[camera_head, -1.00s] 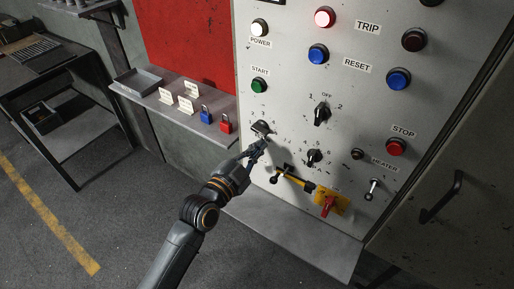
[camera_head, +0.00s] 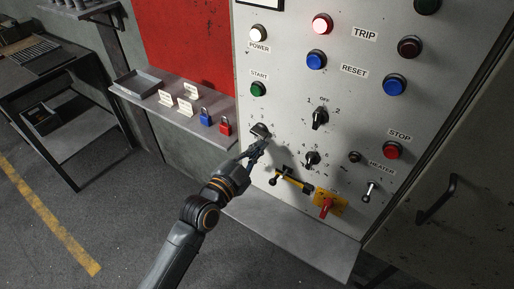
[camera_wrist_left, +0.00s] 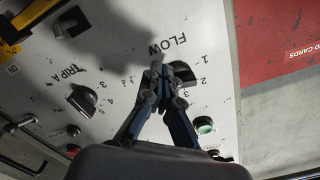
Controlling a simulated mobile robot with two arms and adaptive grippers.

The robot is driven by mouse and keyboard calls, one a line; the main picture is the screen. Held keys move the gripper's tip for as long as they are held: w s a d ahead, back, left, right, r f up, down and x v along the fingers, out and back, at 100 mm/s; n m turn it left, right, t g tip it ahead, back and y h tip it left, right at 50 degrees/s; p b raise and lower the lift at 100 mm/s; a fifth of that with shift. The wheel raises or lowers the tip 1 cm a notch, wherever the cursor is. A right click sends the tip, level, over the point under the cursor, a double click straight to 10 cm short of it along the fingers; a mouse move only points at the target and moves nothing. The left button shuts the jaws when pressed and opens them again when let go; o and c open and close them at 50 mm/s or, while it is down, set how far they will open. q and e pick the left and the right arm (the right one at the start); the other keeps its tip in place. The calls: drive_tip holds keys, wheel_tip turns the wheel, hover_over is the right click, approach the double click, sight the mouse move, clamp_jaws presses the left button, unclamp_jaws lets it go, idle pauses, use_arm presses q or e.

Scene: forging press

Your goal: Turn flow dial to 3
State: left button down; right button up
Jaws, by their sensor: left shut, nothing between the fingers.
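The flow dial (camera_head: 260,129) is a dark knob on the grey control panel, below the green START button. In the left wrist view the flow dial (camera_wrist_left: 183,71) shows beside the fingertips, under the upside-down FLOW label, with the numbers 1 and 2 on its right. My left gripper (camera_head: 257,146) is shut and empty, with its fingertips at the dial's lower edge. In the left wrist view the gripper (camera_wrist_left: 159,78) covers part of the dial. I cannot tell whether they touch or which number the pointer faces. My right gripper is not in view.
The TRIP A dial (camera_head: 312,159) is right of the flow dial. A yellow-and-black handle (camera_head: 292,181) and a red rotary switch (camera_head: 326,206) are below. The green START button (camera_head: 258,89) is above. A shelf (camera_head: 170,115) with padlocks and cards is at left.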

use_arm(q)
drive_tip(key=shift+r, duration=0.3)
idle(0.4)
drive_tip(key=shift+r+p, duration=0.65)
drive_tip(key=shift+p, duration=0.6)
idle(1.3)
drive_tip(key=shift+w+a+r+p, duration=0.2)
drive_tip(key=shift+r+p, duration=0.2)
drive_tip(key=shift+w+a+r+p, duration=0.2)
drive_tip(key=shift+r+p, duration=0.15)
drive_tip(key=shift+p, duration=0.05)
idle(2.2)
drive_tip(key=shift+s+d+f, duration=0.1)
idle(0.3)
drive_tip(key=shift+s+d+f, duration=0.2)
drive_tip(key=shift+s+f, duration=0.05)
drive_tip(key=shift+f, duration=0.3)
drive_tip(key=p+v, duration=0.3)
drive_tip(key=v, duration=0.5)
drive_tip(key=shift+s+d+f, duration=0.15)
drive_tip(key=shift+s+f, duration=0.25)
drive_tip(key=shift+f, duration=0.05)
